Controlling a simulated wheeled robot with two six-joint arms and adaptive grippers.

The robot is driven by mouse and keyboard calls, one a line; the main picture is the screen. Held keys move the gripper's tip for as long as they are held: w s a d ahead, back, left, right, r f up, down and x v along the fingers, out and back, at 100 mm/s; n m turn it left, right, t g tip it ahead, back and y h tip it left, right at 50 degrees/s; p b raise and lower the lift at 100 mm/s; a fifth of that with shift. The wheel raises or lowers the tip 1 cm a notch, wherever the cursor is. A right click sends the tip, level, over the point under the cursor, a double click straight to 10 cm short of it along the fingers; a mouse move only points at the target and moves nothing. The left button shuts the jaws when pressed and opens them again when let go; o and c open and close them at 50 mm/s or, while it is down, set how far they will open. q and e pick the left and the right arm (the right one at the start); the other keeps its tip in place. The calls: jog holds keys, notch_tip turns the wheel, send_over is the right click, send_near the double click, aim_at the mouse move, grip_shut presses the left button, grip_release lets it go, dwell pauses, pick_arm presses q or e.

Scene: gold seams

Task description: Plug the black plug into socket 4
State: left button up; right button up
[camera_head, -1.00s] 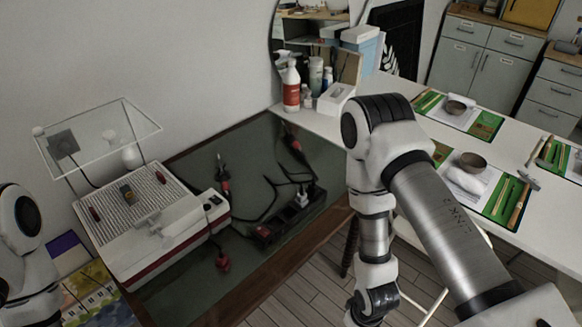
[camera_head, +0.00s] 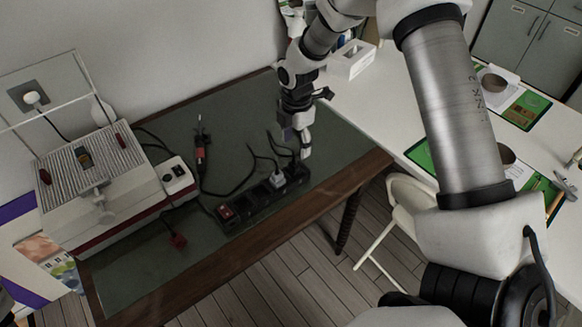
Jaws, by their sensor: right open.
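The black power strip (camera_head: 245,203) lies on the dark green mat, with a red switch (camera_head: 226,212) at its left end. A white plug (camera_head: 277,181) sits in it towards the right. A black plug-like shape (camera_head: 296,170) with a dark cord is at the strip's right end; I cannot tell whether it is seated, and socket numbers are not readable. My right gripper (camera_head: 299,144) is open, pointing down just above this black shape. I cannot tell whether it touches it. My left gripper is not in view.
A red plug (camera_head: 178,241) lies at the mat's front. A red and black hand tool (camera_head: 200,150) lies behind the strip. A ribbed white machine (camera_head: 95,185) with a clear cover stands left. A white box (camera_head: 352,60) stands on the white table. Bare mat lies right of the strip.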

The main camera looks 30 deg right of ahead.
aim_at(295, 163)
jog(key=shift+s+f, duration=0.15)
jog(key=shift+f, duration=0.15)
jog(key=shift+d+f, duration=0.2)
jog(key=shift+f, duration=0.85)
jog(key=shift+a+f, duration=0.1)
jog(key=shift+f, duration=0.1)
jog(key=f, duration=0.1)
jog(key=f+p, duration=0.1)
jog(key=f, duration=0.3)
jog(key=shift+a, duration=0.25)
grip_shut()
